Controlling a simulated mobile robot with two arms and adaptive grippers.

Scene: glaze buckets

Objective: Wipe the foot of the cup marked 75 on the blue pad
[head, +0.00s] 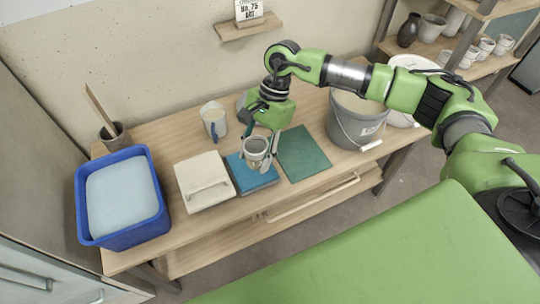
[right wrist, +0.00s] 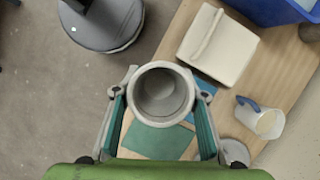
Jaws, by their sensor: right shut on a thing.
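A grey cup (head: 256,146) is held in my right gripper (head: 264,151) over the back part of the blue pad (head: 252,178). In the right wrist view the cup (right wrist: 162,92) shows its open mouth, with the gripper's fingers on both sides of it. No number on the cup can be read, and its foot is hidden. I cannot tell whether the foot touches the pad. A strip of the blue pad (right wrist: 205,87) shows beside the cup in that view. My left gripper is out of view.
A pitcher (head: 213,119) stands behind. A blue tub (head: 122,197) is at far left, a grey bucket (head: 354,122) at right.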

